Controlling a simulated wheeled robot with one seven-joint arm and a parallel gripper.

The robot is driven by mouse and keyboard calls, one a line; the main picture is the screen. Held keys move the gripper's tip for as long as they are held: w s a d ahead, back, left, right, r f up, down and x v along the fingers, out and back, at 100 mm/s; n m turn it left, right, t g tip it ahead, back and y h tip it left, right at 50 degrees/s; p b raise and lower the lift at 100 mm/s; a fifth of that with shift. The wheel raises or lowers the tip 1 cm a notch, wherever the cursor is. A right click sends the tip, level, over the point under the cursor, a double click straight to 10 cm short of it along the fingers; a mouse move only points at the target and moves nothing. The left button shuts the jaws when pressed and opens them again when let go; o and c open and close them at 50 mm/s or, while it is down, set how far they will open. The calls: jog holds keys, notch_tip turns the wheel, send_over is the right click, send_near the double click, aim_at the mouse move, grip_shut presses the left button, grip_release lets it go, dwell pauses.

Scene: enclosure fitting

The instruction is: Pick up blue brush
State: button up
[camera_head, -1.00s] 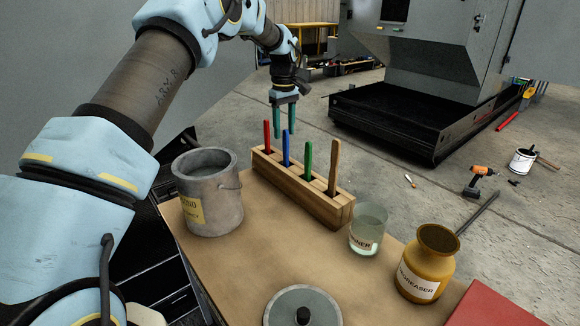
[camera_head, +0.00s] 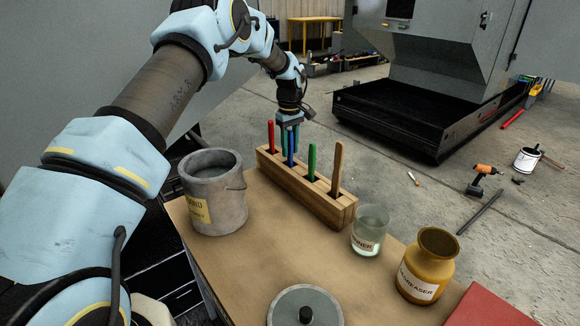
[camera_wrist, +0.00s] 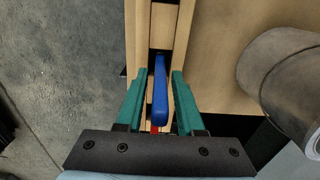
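The blue brush (camera_head: 291,146) stands upright in a slot of the wooden holder (camera_head: 322,204), between a red handle and a green handle. In the wrist view the blue brush handle (camera_wrist: 160,92) lies between the two teal fingers. My gripper (camera_head: 289,140) points down over the holder around the blue handle. In the wrist view my gripper (camera_wrist: 158,98) is open, with a gap on each side of the handle. The brush's lower end is hidden inside the holder.
The red handle (camera_head: 270,136), green handle (camera_head: 311,162) and wooden handle (camera_head: 337,168) stand in the same holder. A grey bucket (camera_head: 213,196), a glass jar (camera_head: 369,230), an amber degreaser jar (camera_head: 429,266) and a round lid (camera_head: 305,308) are on the table (camera_head: 250,262).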

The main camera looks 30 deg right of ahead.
grip_shut()
jog(key=shift+r, duration=0.1)
dwell(0.4)
